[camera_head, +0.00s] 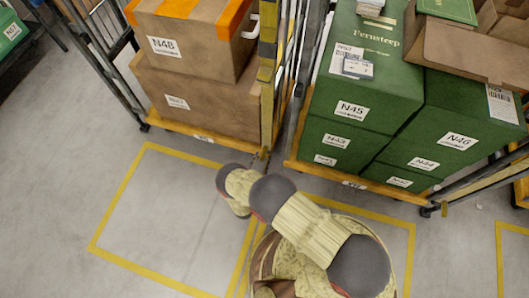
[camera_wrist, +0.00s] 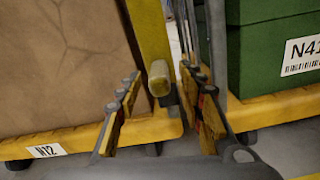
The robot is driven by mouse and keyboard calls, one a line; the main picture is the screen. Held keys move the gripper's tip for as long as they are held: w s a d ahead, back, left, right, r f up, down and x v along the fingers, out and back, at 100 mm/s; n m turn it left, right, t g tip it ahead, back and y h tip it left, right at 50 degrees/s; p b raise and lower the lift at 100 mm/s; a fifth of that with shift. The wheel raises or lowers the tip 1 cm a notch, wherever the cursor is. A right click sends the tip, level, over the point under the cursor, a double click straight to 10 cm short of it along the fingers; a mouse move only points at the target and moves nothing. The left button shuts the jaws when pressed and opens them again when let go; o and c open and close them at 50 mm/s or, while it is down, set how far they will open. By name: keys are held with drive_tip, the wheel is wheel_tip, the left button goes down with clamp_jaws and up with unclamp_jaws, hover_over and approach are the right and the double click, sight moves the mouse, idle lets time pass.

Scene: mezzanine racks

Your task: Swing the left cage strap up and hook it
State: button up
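The left cage strap (camera_head: 267,75) is a yellow bar-like strip hanging upright at the right front corner of the left cage (camera_head: 205,134). In the wrist view the strap (camera_wrist: 149,35) comes down from the top, and its blunt, paler lower end lies between my fingers in the picture. My gripper (camera_wrist: 160,80) is open, with a finger on each side of that end and visible gaps to both. I cannot tell how far beyond the fingertips the strap is. In the head view my arm reaches toward the cage's front, and the fingers are hidden.
Brown boxes (camera_head: 190,55) fill the left cage. The right cage (camera_head: 375,187), with green boxes (camera_head: 375,85) and an open carton (camera_head: 475,45), stands close beside it, leaving a narrow gap. Bare floor (camera_head: 165,215) inside yellow lines is clear at the front left.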

sight(266, 146)
drive_tip(key=shift+b+x, duration=0.45)
drive_tip(key=shift+x, duration=1.6)
clamp_jaws()
